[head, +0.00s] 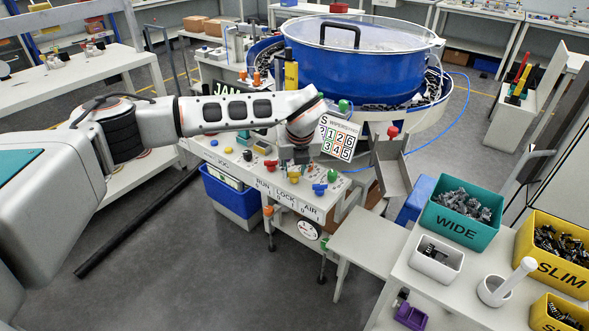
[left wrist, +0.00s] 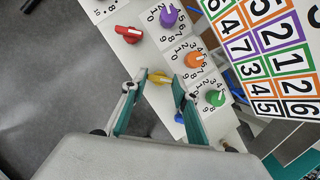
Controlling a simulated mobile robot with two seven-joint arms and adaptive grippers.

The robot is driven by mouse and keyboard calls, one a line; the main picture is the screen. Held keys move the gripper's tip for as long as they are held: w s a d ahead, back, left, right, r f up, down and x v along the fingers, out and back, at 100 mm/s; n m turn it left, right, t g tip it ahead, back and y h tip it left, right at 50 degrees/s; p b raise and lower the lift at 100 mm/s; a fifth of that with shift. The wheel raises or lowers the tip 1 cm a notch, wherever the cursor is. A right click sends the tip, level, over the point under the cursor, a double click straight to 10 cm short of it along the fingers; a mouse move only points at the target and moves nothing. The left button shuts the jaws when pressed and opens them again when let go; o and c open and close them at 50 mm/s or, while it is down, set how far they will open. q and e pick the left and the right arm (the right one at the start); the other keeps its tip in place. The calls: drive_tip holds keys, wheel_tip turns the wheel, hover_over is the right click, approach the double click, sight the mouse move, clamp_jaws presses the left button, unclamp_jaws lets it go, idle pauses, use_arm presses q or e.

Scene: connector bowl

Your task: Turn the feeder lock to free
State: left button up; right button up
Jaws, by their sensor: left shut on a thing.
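The control panel (head: 285,207) is pale and carries the labels RUN, LOCK and AIR along its front edge. The yellow knob (head: 294,174) stands behind the LOCK label, between the red knob (head: 271,164) and the blue knob (head: 319,188). My left gripper (head: 294,160) reaches down onto the yellow knob from above. In the left wrist view my fingers (left wrist: 154,88) stand on either side of the yellow knob (left wrist: 160,77) and are shut on it. The knob's markings are hidden, so I cannot read its setting. My right gripper is not in view.
A number card (head: 339,137) stands close beside my gripper. Purple (left wrist: 169,15), orange (left wrist: 195,60) and green (left wrist: 215,97) knobs sit close by on the panel. The blue bowl feeder (head: 350,60) is behind. Part bins, including the teal WIDE bin (head: 455,228), stand at right.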

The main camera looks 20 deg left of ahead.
use_arm(q)
drive_tip(key=shift+c, duration=0.2)
drive_tip(key=o, duration=1.1)
drive_tip(key=shift+s+d+r, duration=0.1)
drive_tip(key=shift+r, duration=0.35)
drive_tip(key=v, duration=1.1)
drive_tip(key=shift+s, duration=0.1)
